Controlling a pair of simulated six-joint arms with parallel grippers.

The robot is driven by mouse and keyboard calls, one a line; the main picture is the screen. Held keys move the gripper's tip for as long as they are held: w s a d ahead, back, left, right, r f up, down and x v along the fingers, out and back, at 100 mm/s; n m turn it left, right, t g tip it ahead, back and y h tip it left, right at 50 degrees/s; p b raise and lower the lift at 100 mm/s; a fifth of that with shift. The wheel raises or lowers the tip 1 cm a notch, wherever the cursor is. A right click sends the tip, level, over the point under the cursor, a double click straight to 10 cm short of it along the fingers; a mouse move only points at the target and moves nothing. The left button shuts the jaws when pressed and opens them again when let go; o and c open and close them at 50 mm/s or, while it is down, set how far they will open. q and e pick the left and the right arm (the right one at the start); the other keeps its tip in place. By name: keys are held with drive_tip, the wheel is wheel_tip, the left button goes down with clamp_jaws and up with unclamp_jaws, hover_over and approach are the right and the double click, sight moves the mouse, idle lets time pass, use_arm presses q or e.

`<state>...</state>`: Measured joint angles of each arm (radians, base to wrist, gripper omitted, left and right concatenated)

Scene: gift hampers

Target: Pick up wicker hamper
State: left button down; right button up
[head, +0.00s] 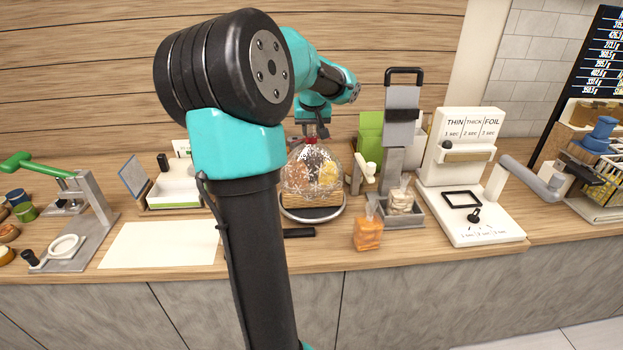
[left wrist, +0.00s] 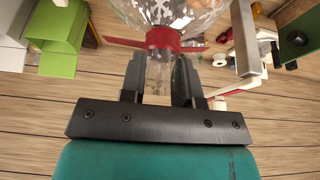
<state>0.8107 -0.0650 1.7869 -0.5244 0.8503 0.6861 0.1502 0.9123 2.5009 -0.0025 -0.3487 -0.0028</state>
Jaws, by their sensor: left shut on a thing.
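The wicker hamper (head: 308,199) sits on a round plate (head: 313,218) in the middle of the counter in the head view. Clear film with white snowflakes wraps it, tied at the top by a red ribbon, and orange and yellow contents show through. In the left wrist view the film (left wrist: 172,12) fills the top, with the red ribbon (left wrist: 160,38) around its neck. My left gripper (head: 312,134) is above the hamper, its fingers (left wrist: 158,82) shut on the gathered film neck beside the ribbon. My right gripper is in neither view.
A bag of orange pieces (head: 367,232) and a bag of pale pieces (head: 402,200) stand to the right. A white sealing machine (head: 470,215) stands farther right. A white sheet (head: 160,244) lies to the left, with a green-handled press (head: 75,225) beyond it.

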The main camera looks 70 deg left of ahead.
use_arm(q)
drive_tip(key=shift+r, duration=0.2)
wheel_tip(320, 180, up, 18)
drive_tip(key=shift+f, duration=0.15)
idle(0.6)
idle(0.4)
